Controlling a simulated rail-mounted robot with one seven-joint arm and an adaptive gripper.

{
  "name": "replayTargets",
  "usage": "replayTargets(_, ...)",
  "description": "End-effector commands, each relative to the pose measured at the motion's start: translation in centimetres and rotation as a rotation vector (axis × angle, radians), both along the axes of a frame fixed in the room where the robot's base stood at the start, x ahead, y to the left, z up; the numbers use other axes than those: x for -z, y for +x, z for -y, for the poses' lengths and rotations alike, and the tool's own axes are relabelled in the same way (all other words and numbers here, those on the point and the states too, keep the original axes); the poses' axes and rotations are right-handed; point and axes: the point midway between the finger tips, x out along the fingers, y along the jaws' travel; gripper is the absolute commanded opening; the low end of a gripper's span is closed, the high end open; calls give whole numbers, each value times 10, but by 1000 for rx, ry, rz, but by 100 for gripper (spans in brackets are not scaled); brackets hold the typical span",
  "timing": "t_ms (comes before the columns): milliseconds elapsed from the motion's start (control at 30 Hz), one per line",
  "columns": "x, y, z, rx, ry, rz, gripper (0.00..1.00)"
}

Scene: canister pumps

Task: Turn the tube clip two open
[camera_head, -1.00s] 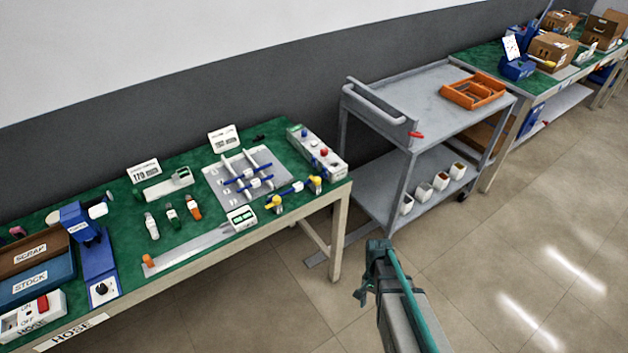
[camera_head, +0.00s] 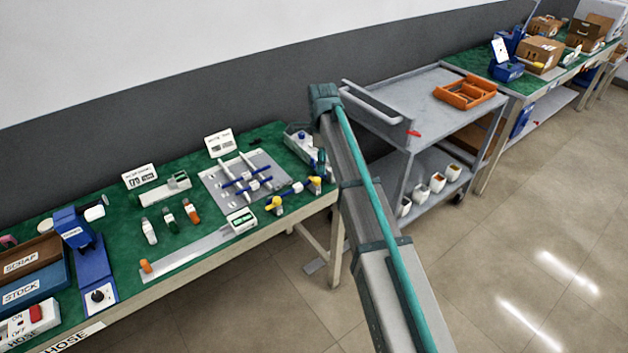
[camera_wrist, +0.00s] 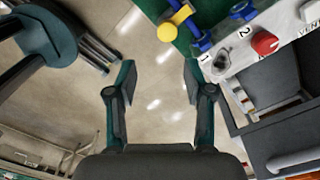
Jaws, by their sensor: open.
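A grey plate (camera_head: 213,196) on the green bench carries pale tubes crossed by blue bars with small white blocks (camera_head: 252,185). I cannot tell which of these parts, if any, is tube clip two. My gripper (camera_wrist: 156,84) is open and empty in the wrist view, with bare floor between its fingers. Blue parts and a yellow knob (camera_wrist: 175,17) lie just beyond the fingers. My arm hides part of the box in the head view.
A grey cart (camera_head: 425,115) with an orange tray (camera_head: 465,92) stands right of the bench. Open floor lies in front.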

Motion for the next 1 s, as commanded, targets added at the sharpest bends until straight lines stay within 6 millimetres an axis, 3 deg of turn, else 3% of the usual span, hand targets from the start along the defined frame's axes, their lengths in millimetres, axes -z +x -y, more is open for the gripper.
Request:
replayTargets(100,-27,8,-11,51,5,19,52)
replayTargets(267,-34,9,-14,78,6,25,52)
replayTargets(467,-12,8,-13,78,5,23,52)
replayTargets(800,45,8,-13,77,5,24,52)
replayTargets(1000,65,9,-13,77,6,25,52)
